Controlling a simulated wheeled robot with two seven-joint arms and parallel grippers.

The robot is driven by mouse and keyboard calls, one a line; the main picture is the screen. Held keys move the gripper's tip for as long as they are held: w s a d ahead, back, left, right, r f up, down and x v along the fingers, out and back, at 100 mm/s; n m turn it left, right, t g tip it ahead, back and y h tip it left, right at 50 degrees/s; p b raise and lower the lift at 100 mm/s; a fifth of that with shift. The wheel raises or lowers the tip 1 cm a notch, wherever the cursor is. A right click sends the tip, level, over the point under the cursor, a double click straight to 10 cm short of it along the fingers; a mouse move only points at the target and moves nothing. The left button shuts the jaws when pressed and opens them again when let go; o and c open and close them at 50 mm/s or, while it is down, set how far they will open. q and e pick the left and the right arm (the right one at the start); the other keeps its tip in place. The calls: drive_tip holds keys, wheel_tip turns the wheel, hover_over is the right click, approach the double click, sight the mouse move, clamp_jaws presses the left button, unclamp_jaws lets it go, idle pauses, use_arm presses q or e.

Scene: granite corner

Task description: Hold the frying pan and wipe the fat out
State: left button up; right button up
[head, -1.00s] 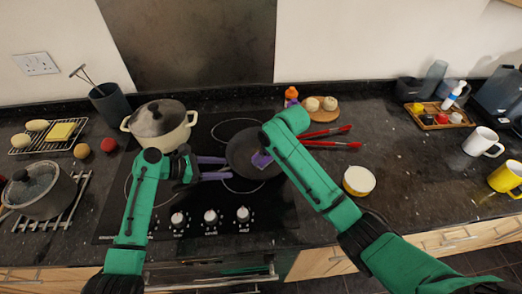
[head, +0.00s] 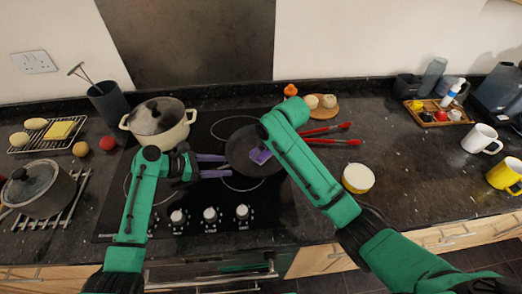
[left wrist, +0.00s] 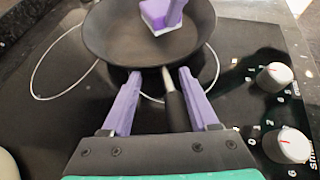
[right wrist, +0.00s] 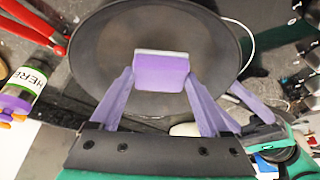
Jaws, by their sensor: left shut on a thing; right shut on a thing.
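The dark frying pan (head: 238,148) rests on the black hob, and its bowl shows in the left wrist view (left wrist: 115,38) and the right wrist view (right wrist: 105,45). My left gripper (head: 224,166) is shut on its dark handle (left wrist: 177,112), with a purple finger on each side. My right gripper (right wrist: 158,76) is shut on a purple sponge (right wrist: 160,72) with a pale layer. The sponge is over the pan's inner floor; in the head view (head: 260,156) it is partly hidden by my right arm. I cannot make out any fat in the pan.
A cream pot (head: 160,125) stands left of the pan. Red tongs (head: 330,136) lie to the right, near a wooden board (head: 325,110). An orange-topped herb jar (right wrist: 22,85) stands behind my right arm. A cream-and-yellow bowl (head: 358,179) is on the right counter.

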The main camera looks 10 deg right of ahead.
drive_tip(key=shift+r, duration=3.05)
use_arm(q)
drive_tip(key=o, duration=1.1)
drive_tip(key=shift+c, duration=0.2)
drive_tip(key=v, duration=1.1)
drive_tip(key=shift+a, duration=0.2)
use_arm(e)
drive_tip(key=shift+a, duration=0.1)
use_arm(q)
drive_tip(key=shift+s+a+r, duration=0.15)
drive_tip(key=shift+a+r, duration=0.05)
drive_tip(key=shift+a, duration=0.05)
